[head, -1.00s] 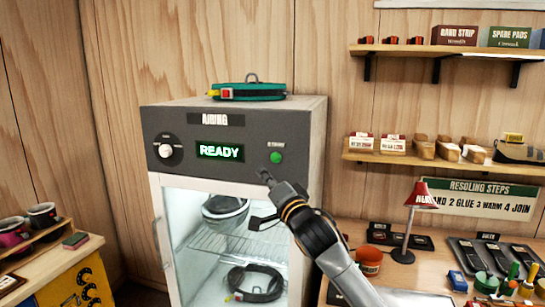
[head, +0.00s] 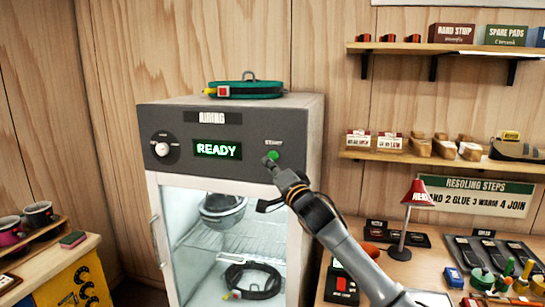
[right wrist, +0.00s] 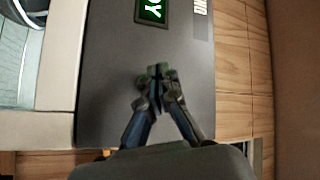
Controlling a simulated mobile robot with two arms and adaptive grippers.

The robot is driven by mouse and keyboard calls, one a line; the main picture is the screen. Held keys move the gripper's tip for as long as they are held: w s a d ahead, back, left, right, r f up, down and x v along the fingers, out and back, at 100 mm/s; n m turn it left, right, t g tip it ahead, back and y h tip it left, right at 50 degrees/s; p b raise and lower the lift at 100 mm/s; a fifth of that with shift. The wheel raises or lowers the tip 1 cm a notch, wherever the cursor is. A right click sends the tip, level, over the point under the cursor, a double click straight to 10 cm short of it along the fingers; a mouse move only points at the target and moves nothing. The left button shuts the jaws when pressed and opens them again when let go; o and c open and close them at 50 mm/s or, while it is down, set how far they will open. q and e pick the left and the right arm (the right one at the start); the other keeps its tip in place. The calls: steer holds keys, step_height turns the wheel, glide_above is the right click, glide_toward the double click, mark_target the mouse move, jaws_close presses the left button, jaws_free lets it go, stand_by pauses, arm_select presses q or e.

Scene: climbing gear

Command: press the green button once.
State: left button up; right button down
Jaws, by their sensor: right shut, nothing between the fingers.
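The green button (head: 273,155) is on the right of the grey control panel (head: 232,170) of a glass-doored cabinet. My right gripper (head: 269,162) is shut and empty, with its tips at the lower left edge of the button, partly covering it. Whether they touch it cannot be told. In the right wrist view, the closed fingertips (right wrist: 158,74) are in front of the grey panel and hide most of the button. A lit green display (head: 218,150) reads READY; it also shows in the right wrist view (right wrist: 153,10). My left gripper is not in view.
A white dial (head: 162,149) is at the panel's left. A teal harness (head: 245,90) lies on the cabinet top. A red lamp (head: 418,195) and tools stand on the bench at right. Shelves with boxes (head: 452,33) hang above it.

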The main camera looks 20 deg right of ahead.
steer(key=shift+w+d+p, duration=0.3)
steer(key=shift+w+d, duration=0.2)
steer(key=shift+w, duration=0.4)
stand_by(0.8)
steer(key=shift+w+d+p, duration=0.25)
steer(key=shift+w+p, duration=0.05)
steer(key=shift+w+d+r+p, duration=0.1)
steer(key=shift+w+d+p, duration=0.15)
steer(key=shift+w+p, duration=0.1)
stand_by(0.7)
stand_by(0.4)
steer(key=shift+s+a, duration=0.45)
steer(key=shift+s, duration=0.25)
